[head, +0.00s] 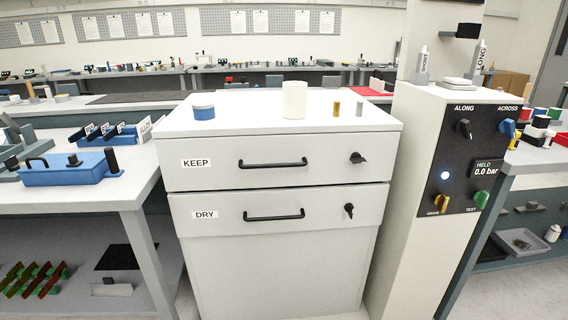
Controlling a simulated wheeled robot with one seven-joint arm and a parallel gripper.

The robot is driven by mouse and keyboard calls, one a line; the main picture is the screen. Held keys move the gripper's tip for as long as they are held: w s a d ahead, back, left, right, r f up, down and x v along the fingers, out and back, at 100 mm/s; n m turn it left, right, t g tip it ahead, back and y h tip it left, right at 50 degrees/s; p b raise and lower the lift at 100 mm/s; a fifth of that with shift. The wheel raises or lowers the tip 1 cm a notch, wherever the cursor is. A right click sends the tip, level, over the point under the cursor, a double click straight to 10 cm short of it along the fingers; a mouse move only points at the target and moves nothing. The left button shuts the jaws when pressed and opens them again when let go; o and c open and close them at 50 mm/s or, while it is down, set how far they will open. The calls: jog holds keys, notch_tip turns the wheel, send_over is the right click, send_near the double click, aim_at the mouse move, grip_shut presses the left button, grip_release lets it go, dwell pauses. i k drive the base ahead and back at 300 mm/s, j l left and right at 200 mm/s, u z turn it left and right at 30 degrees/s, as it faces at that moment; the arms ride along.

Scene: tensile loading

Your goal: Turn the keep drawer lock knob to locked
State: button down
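The KEEP drawer (220,178) is the upper drawer of a white cabinet, with a KEEP label (196,163) and a black bar handle (272,163). Its black lock knob (357,158) is at the right of the drawer front, with its grip lying roughly sideways. No locked or unlocked marking can be read beside it. The DRY drawer (225,228) is below, and its black knob (349,210) stands roughly upright. The KEEP drawer looks closed. My gripper is not in view, and nothing is seen touching the knob.
A control column (418,190) with knobs stands close on the right. A workbench (90,190) is on the left. The drawer fronts are unobstructed.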

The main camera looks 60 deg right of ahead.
aim_at(356, 157)
jog(key=l+z, duration=0.1)
jog(key=z, duration=1.65)
